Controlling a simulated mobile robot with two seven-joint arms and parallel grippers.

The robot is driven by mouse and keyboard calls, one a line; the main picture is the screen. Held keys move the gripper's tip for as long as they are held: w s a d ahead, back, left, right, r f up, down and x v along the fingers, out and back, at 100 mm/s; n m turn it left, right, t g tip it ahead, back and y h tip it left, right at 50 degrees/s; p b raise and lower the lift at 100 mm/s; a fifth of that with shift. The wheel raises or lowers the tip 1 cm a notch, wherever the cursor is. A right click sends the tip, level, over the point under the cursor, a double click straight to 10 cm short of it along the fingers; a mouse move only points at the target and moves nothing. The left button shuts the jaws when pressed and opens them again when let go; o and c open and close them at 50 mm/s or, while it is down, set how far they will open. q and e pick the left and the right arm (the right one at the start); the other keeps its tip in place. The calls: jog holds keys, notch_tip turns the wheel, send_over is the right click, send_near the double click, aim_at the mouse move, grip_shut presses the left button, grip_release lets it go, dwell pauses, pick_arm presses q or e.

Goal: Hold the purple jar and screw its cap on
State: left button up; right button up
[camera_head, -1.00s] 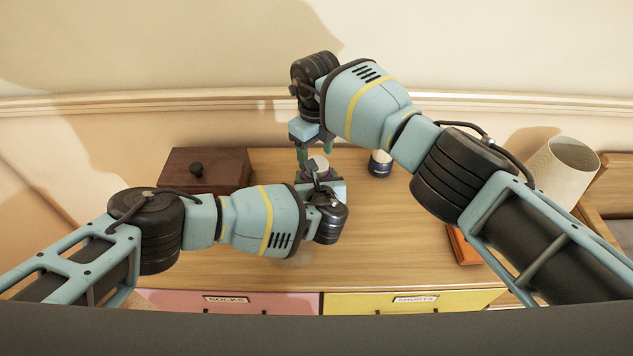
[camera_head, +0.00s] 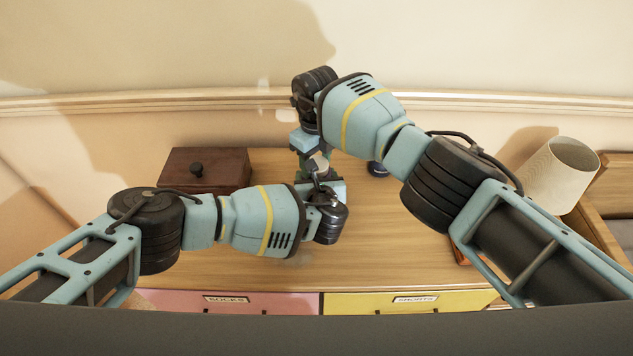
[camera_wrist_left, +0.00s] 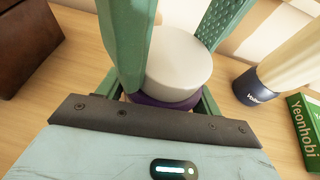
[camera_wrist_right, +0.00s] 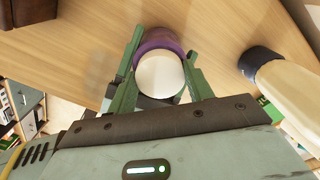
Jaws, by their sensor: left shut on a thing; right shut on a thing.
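The purple jar (camera_wrist_left: 162,102) stands upright, clasped between the fingers of my left gripper (camera_head: 322,177). The white cap (camera_wrist_left: 180,62) sits at the top of the jar; I cannot tell how far it is screwed down. My right gripper (camera_head: 318,160) reaches in from above, its fingers shut on the sides of the cap. In the right wrist view the white cap (camera_wrist_right: 160,75) lies between the green fingers, with the purple jar (camera_wrist_right: 157,38) showing around its far edge. In the head view the jar is mostly hidden by the grippers.
A dark wooden box (camera_head: 222,172) stands at the back left of the dresser top. A lampshade (camera_head: 562,170) is farther right. The front middle of the top is clear.

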jog(key=m, duration=1.5)
jog(key=o, duration=1.2)
jog(key=shift+c, duration=0.2)
notch_tip(320, 180, up, 12)
pick_arm(q)
jog(key=o, duration=2)
jog(key=shift+c, duration=0.2)
